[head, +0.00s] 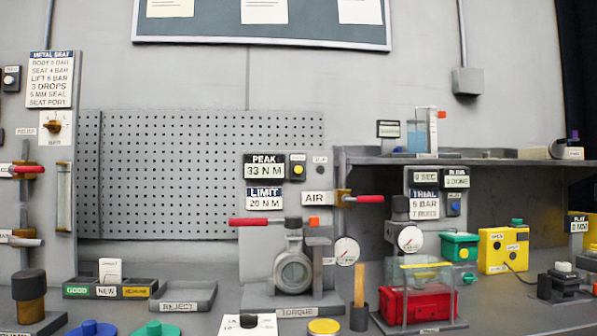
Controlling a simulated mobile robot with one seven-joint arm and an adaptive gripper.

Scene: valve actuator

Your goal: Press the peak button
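The peak button (298,170) looks like a small yellow round button on a dark plate, just right of the PEAK display (264,166). The display reads 33 N M. Both sit on the upper part of the grey torque stand (262,262). A LIMIT display (264,199) below reads 20 N M. Whether the button is pressed in cannot be told. My gripper is not in view, and nothing covers the button.
A red lever (255,222) crosses the stand below the displays. An AIR valve with a red handle (368,199) sits to the right. A shelf (480,161) stands further right. The bench front holds trays, a red box (418,305) and a brush pot (359,317).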

